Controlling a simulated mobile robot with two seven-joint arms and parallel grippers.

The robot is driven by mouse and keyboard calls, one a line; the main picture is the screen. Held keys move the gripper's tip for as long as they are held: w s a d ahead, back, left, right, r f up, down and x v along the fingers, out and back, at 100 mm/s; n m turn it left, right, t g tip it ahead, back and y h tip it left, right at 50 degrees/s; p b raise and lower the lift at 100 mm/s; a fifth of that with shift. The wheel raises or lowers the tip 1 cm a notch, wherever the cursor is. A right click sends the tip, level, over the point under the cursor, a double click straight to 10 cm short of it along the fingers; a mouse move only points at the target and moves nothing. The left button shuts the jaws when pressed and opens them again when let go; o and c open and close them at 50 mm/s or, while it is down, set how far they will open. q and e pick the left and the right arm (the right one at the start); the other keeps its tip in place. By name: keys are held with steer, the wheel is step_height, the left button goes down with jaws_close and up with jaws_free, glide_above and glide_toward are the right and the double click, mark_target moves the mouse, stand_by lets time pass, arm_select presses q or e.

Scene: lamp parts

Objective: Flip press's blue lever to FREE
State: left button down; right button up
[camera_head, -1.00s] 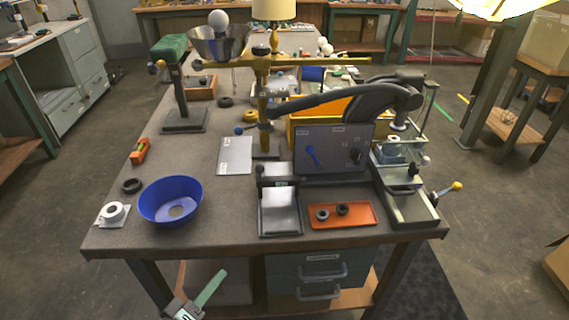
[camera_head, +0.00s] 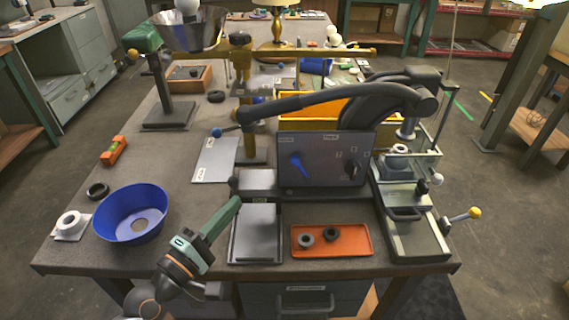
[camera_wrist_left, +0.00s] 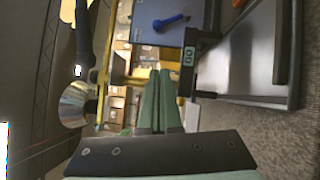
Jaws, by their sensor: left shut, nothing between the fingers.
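The blue lever (camera_head: 298,165) sits on the left half of the press's grey front panel (camera_head: 325,172), slanted from upper left to lower right. The small labels on the panel are too small to read. The lever also shows near the top of the left wrist view (camera_wrist_left: 171,22). My right gripper is not in view.
A blue bowl (camera_head: 110,222) stands left of my left arm. A metal tray (camera_head: 240,259) and an orange tray (camera_head: 356,240) with dark rings lie before the panel. The press's long dark arm (camera_head: 292,101) reaches above the panel. A black knob (camera_head: 352,168) is right of the lever.

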mark_target(301, 169)
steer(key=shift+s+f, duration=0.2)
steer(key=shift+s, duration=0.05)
arm_select(q)
steer(key=p+x, duration=0.1)
steer(key=x, duration=0.8)
steer(key=shift+w+d+r, duration=0.1)
steer(key=shift+w+r, duration=0.05)
steer(key=shift+w, duration=0.15)
steer(key=shift+w+d+r+p, duration=0.15)
steer(key=shift+d+p, duration=0.15)
steer(key=shift+d, duration=0.3)
steer(key=shift+w+d+r+p, duration=0.1)
steer(key=shift+w+d+p, duration=0.15)
steer(key=shift+d, duration=0.75)
steer(key=shift+d+r, duration=0.1)
steer(key=shift+d, duration=0.2)
steer(key=shift+w+d, duration=0.1)
steer(key=shift+d, duration=0.05)
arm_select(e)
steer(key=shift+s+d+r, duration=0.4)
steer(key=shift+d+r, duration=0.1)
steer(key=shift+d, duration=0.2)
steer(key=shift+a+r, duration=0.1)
